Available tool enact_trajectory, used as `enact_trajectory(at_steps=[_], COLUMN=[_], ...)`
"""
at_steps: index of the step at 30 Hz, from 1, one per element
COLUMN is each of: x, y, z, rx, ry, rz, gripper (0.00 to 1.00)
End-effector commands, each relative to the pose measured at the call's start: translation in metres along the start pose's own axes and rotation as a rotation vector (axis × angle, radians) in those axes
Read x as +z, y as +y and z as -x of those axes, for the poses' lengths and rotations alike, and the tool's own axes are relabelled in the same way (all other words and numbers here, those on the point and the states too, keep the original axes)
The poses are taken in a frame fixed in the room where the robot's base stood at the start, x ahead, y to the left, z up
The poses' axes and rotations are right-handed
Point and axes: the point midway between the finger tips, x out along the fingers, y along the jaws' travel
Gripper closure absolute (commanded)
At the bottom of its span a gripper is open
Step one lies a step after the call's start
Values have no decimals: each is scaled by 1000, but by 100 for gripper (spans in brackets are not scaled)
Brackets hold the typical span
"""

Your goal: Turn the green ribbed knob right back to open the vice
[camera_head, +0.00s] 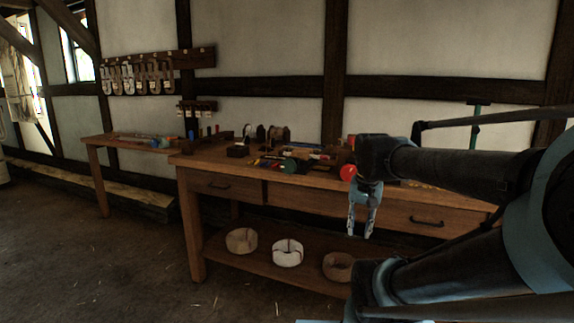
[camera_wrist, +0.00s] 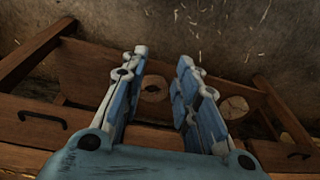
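A round green thing (camera_head: 290,165), which may be the knob, sits at the front edge of the wooden workbench (camera_head: 215,160). It is too small to make out ribs, and I cannot tell the vice's shape. A round red thing (camera_head: 347,172) is at the same edge, to its right, close to my arm. My gripper (camera_head: 360,233) points down in front of the bench drawers, to the right of and below the green thing. In the wrist view my gripper (camera_wrist: 163,60) has its two blue fingers apart, with nothing between them. The green thing does not show there.
Small tools and blocks crowd the bench top. Drawers with dark handles (camera_head: 427,221) line its front. The lower shelf (camera_head: 220,250) holds pale rings, including a white one (camera_head: 288,253). A second table (camera_head: 130,141) stands behind at left. The floor (camera_head: 100,260) at left is clear.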

Motion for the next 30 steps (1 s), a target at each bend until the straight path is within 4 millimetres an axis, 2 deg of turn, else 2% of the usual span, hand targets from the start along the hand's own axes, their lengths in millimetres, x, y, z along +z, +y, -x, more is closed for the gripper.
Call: enact_trajectory(at_steps=[1,6,15,24,30], x=[-16,-64,-145,-220,-263], y=[-10,-40,-103,-178,-234], z=[16,60,121,164,182], rx=[0,4,28,68,103], ry=[-6,-28,-62,-84,-90], rz=[-53,-262,-629,-998,-1241], gripper=[72,72,72,72,72])
